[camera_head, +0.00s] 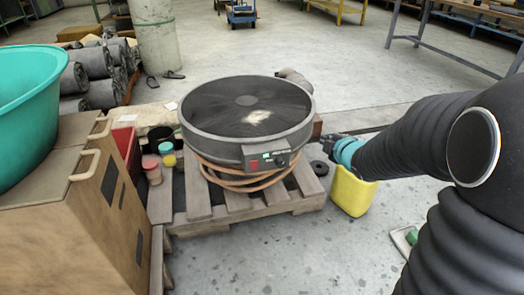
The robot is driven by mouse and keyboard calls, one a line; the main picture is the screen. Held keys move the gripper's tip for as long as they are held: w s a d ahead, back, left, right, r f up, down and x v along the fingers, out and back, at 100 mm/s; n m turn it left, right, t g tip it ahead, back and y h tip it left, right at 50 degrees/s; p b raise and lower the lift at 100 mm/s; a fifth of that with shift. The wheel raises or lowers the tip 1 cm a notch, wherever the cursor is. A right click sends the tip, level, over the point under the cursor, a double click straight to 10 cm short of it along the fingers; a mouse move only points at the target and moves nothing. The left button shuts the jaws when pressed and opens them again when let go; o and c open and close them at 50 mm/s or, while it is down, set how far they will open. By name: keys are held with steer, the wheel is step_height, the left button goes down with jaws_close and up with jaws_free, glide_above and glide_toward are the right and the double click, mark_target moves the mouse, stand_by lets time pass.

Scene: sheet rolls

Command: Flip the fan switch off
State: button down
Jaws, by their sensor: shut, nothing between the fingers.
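A large round dark fan (220,110) lies face up on a wooden pallet in the head view. A small grey control box (268,158) sits on its front rim, with a red switch (254,164) on the left, a small green part beside it and a dark knob at the right. Whether the switch is on or off is too small to tell. My gripper (322,143) is shut and empty. In the picture it is to the right of the control box, apart from it, near the fan's right edge.
The pallet (240,222) holds an orange hose coil (230,176) under the fan and small jars at left. A yellow container (353,193) stands below my gripper. A wooden cabinet (85,215) with a teal basin (30,100) fills the left.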

steer(key=w+a+f+n+g+y+b, duration=0.1)
steer(key=a+f+n+y, duration=0.25)
steer(key=f, duration=0.25)
steer(key=w+a+f+n+y+b, duration=0.1)
steer(key=a+f+n+y, duration=0.2)
steer(key=f+n+y, duration=0.15)
steer(key=s+a+f+n+g+y+b, duration=0.1)
steer(key=s+a+f+n+g+y, duration=0.1)
steer(key=s+f+n+y, duration=0.3)
steer(key=shift+a+f+n+g+y+b, duration=0.3)
steer(key=shift+f+g+y, duration=0.1)
steer(key=shift+f, duration=0.55)
steer(key=shift+w+a, duration=0.1)
glide_toward(251, 164)
steer(key=s+a, duration=0.1)
steer(key=a, duration=0.3)
steer(key=shift+w+a+r+p, duration=0.1)
steer(key=shift+w+a, duration=0.1)
steer(key=shift+w, duration=0.45)
steer(key=shift+w+a+r+p, duration=0.1)
steer(key=shift+w+a, duration=0.15)
steer(key=shift+w, duration=0.4)
steer(key=shift+w+a+r+p, duration=0.1)
steer(key=shift+w+a, duration=0.1)
steer(key=shift+w, duration=0.45)
